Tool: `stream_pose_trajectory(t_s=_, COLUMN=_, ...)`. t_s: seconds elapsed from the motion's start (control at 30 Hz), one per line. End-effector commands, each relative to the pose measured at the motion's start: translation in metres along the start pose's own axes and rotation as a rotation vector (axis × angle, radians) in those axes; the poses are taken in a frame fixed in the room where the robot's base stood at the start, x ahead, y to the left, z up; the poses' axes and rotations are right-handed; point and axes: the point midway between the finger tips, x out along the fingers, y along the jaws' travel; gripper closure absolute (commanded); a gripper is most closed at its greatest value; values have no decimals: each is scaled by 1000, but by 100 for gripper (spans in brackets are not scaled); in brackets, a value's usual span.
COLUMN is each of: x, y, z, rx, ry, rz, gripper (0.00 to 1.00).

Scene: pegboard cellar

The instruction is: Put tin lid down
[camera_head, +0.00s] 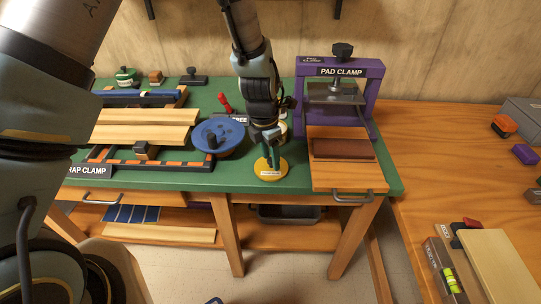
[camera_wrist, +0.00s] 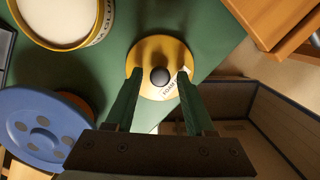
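The tin lid (camera_head: 270,170) is a yellow disc with a pale label, at the front edge of the green bench. In the wrist view the lid (camera_wrist: 148,50) shows a round black knob at its centre. My gripper (camera_head: 269,153) is above the lid, pointing down. In the wrist view my gripper's fingers (camera_wrist: 159,76) are apart, with the knob between their tips and clear space on both sides. The open tin (camera_wrist: 65,42), yellow-rimmed with a pale inside, stands behind the lid, mostly hidden by my arm in the head view.
A blue disc (camera_head: 220,136) with a dark knob is left of the lid. A purple pad clamp (camera_head: 371,95) stands to the right with a wooden board (camera_head: 340,178) in front. A strap clamp frame (camera_head: 150,165) is at left. Below the bench edge is a grey bin (camera_head: 290,214).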

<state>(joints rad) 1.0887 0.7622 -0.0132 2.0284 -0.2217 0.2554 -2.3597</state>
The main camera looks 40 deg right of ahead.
Motion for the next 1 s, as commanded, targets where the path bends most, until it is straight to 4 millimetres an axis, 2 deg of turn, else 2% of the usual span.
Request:
stream_pose_trajectory(t_s=0.27, x=-1, y=0, z=0, rx=0, ry=0, rz=0, gripper=40)
stream_pose_trajectory(t_s=0.43, x=-10, y=0, z=1, rx=0, ry=-2, rz=2, gripper=40)
stream_pose_trajectory(t_s=0.57, x=-30, y=0, z=2, rx=3, ry=-4, rz=4, gripper=40)
stream_pose_trajectory(t_s=0.8, x=-78, y=0, z=2, rx=1, ry=-4, rz=3, gripper=40)
stream_pose_trajectory(t_s=1.0, x=-110, y=0, z=1, rx=1, ry=-2, rz=2, gripper=40)
